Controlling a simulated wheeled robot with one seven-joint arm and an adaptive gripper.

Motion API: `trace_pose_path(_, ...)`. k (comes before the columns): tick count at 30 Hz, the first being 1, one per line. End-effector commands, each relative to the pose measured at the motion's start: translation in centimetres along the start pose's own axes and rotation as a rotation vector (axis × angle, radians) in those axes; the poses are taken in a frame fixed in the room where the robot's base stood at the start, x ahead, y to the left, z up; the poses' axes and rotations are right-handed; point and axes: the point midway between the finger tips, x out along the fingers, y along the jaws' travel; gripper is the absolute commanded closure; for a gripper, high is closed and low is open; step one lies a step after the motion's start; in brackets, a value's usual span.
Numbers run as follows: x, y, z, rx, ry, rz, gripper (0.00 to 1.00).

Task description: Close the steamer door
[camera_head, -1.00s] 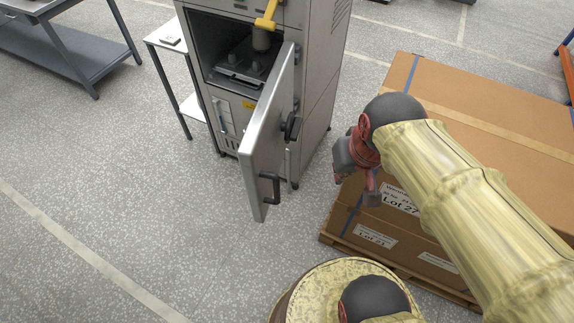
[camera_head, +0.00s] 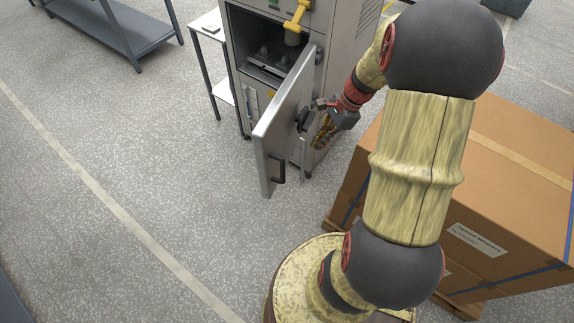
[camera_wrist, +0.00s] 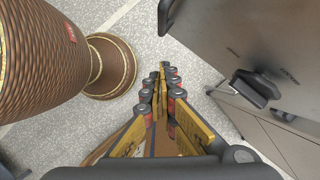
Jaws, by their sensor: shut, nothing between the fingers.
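The steamer (camera_head: 345,60) is a grey metal cabinet at the top of the head view. Its door (camera_head: 285,125) stands wide open, swung out toward me, with a black bar handle (camera_head: 279,170) near its free edge and a black knob (camera_head: 303,118) on its face. My gripper (camera_head: 316,122) is shut and empty beside the door's right-hand face, close to the knob. I cannot tell whether it touches. In the wrist view the closed fingers (camera_wrist: 168,72) point ahead, left of the grey door panel (camera_wrist: 250,35) and its black knob (camera_wrist: 257,88), with a gap visible.
A dark tray (camera_head: 268,67) sits inside the open chamber, under a yellow-handled part (camera_head: 297,20). A large carton (camera_head: 510,170) on a pallet stands to the right. A small white side table (camera_head: 208,30) stands left of the steamer. The floor left of the door is clear.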

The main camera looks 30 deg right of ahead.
Motion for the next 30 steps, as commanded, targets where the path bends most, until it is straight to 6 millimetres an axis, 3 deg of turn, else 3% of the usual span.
trace_pose_path(8,1.0,0.1,0.1,0.076,-0.003,0.003,1.00)
trace_pose_path(23,10.1,0.2,0.1,0.072,-0.002,0.004,1.00)
trace_pose_path(30,11.2,-0.1,3.0,0.069,-0.001,0.001,1.00)
